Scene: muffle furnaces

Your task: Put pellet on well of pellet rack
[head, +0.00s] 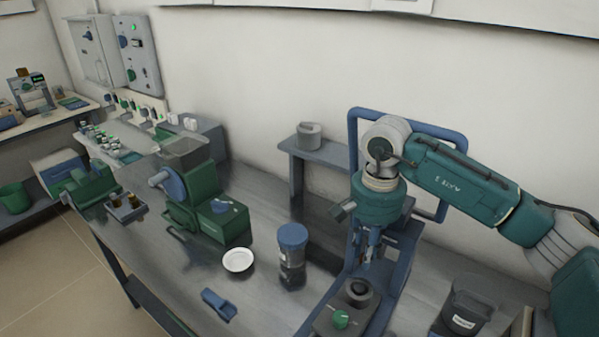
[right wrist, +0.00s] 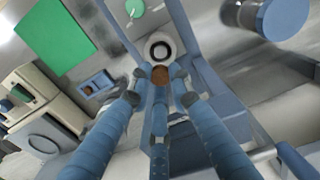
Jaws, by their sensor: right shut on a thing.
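My right gripper (head: 368,252) hangs pointing down over the blue press. In the right wrist view its fingertips (right wrist: 160,76) are shut on a small brown round pellet (right wrist: 160,73). The pellet is close to the grey ring-shaped die (right wrist: 160,47) in that view; I cannot tell its height above it. The die also shows on the press base (head: 358,291) in the head view. A small blue rack (right wrist: 96,91) with what look like wells, one holding something brown, lies left of the fingers in the right wrist view. My left gripper is not in view.
A blue-lidded jar (head: 292,252), a white dish (head: 238,260) and a small blue tool (head: 219,304) are left of the press. A dark labelled container (head: 467,307) stands to its right. White box-shaped equipment (right wrist: 40,110) and a green panel (right wrist: 55,38) surround the rack.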

